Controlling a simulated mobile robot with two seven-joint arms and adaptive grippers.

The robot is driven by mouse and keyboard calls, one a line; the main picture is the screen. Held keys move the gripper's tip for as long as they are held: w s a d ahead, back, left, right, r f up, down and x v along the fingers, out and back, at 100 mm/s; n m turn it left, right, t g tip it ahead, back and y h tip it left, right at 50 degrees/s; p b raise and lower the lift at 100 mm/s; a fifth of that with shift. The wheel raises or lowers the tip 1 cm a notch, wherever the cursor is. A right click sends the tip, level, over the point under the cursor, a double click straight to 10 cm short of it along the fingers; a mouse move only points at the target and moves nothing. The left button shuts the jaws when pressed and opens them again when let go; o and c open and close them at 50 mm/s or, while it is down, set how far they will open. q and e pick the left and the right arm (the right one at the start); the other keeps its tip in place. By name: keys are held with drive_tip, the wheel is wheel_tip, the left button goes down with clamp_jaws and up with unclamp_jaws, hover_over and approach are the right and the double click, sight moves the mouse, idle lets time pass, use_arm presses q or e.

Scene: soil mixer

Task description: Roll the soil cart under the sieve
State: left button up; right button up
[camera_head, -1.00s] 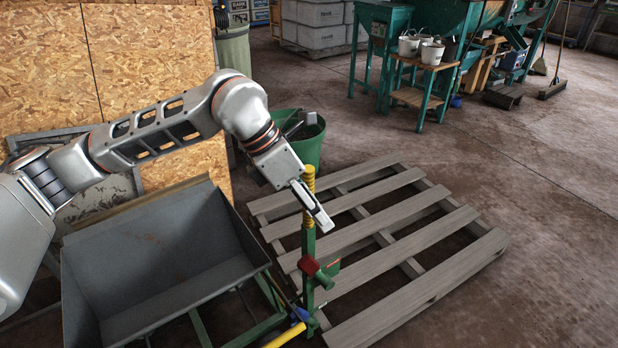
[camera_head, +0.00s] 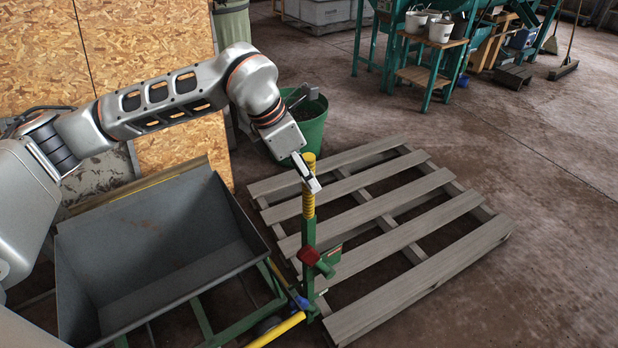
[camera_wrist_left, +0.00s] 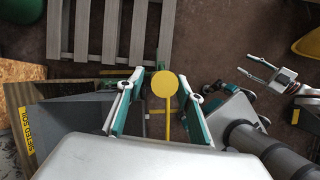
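The soil cart is a grey open hopper (camera_head: 165,255) on a green frame, at the lower left of the head view. In the left wrist view a yellow label (camera_wrist_left: 27,131) shows on its edge. An upright green post with a yellow ribbed grip (camera_head: 309,200) and a red knob (camera_head: 308,256) stands at its right side. My left gripper (camera_head: 308,182) is at the top of this grip. In the left wrist view its fingers (camera_wrist_left: 162,90) are spread, with the grip's round yellow top (camera_wrist_left: 165,84) between them. My right gripper (camera_wrist_left: 246,63) appears open and empty. I cannot make out the sieve.
A wooden pallet (camera_head: 385,225) lies just right of the post. A green bucket (camera_head: 306,120) stands behind it, near a chipboard wall (camera_head: 145,60). A bench with white buckets (camera_head: 428,25) and green machinery are at the back right. Open floor lies at the right.

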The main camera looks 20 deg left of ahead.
use_arm(q)
drive_tip(key=shift+x, duration=0.95)
clamp_jaws()
